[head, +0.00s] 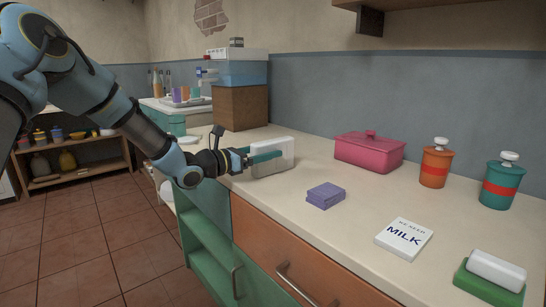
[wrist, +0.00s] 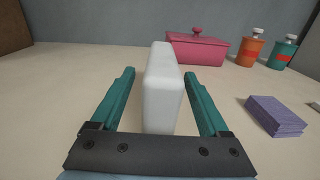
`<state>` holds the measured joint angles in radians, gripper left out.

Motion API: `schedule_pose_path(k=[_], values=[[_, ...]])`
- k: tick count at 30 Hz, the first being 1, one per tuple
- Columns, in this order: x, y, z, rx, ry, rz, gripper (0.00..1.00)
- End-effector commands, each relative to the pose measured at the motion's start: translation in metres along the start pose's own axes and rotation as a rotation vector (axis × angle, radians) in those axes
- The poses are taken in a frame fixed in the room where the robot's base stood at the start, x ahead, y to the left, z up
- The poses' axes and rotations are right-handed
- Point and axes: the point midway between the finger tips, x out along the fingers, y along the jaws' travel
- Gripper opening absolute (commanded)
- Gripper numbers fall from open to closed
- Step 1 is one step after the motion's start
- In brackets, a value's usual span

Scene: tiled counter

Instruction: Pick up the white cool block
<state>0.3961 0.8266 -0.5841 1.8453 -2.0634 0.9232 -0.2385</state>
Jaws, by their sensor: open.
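The white cool block (head: 276,148) stands upright on the counter near its front edge in the head view. In the wrist view the block (wrist: 162,88) stands between the two teal fingers of my gripper (wrist: 162,82). The fingers are open, one on each side, with a visible gap on both sides of the block. In the head view my gripper (head: 265,158) is low over the counter, and one finger crosses in front of the block's face. The block's underside is hidden.
A purple stack (head: 325,195) lies to the right of the block. A pink lidded box (head: 369,151) and orange (head: 435,167) and teal (head: 502,186) canisters stand toward the wall. A brown box (head: 240,107) stands behind. A milk note (head: 404,238) and green sponge holder (head: 488,287) lie farther right.

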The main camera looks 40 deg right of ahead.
Motion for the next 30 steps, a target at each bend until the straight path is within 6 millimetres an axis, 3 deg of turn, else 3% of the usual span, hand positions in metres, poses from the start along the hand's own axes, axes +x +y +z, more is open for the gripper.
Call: schedule_pose_path(k=[6, 14, 30], values=[[0.027, -0.001, -0.003, 0.000, 0.001, 0.000, 0.79], [0.030, -0.001, -0.003, 0.000, 0.001, 0.001, 0.79], [0.030, -0.001, -0.003, 0.000, 0.001, 0.001, 0.20]])
